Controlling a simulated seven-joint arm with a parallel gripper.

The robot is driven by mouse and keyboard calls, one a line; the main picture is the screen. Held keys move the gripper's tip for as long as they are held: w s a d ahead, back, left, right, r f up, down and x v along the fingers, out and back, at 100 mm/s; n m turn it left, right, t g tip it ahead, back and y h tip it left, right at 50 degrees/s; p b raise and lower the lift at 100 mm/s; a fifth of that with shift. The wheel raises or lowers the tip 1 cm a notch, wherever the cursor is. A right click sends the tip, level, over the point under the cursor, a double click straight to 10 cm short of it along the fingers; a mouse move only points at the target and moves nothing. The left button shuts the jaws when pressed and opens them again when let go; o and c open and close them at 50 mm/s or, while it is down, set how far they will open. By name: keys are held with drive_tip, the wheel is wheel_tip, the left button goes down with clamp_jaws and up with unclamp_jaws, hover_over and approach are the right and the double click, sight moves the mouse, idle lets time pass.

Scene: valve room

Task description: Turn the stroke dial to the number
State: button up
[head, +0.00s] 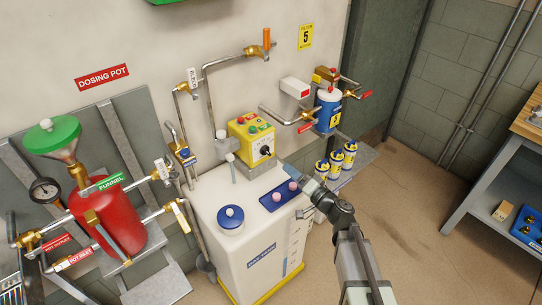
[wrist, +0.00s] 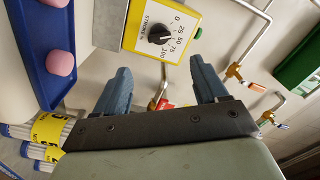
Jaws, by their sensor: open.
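The stroke dial is a black knob (wrist: 160,34) on a white face marked STROKE %, with 0, 25, 50, 75 and 100 around it. A white mark on the knob points towards the numbers, but I cannot tell exactly which one. In the head view the dial (head: 265,151) is on the front of a yellow pump box (head: 245,128). My gripper (wrist: 160,66) is open, with blue fingers spread apart and nothing between them. The dial lies beyond the fingertips, apart from them. In the head view my gripper (head: 284,167) is just right of and below the dial.
The box stands on a white tank (head: 225,245) beside a blue tray (head: 270,203) with pink pieces. A blue filter housing (head: 327,108), valves and several yellow-banded cans (head: 336,158) are to the right. A yellow sign (head: 306,36) shows 5.

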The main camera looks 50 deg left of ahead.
sight(269, 153)
drive_tip(key=a, duration=1.2)
drive_tip(key=shift+a, duration=0.1)
drive_tip(key=shift+c, duration=0.4)
drive_tip(key=c, duration=1)
drive_tip(key=shift+m, duration=0.4)
drive_tip(key=m, duration=0.4)
drive_tip(key=shift+m, duration=0.4)
drive_tip(key=m, duration=0.6)
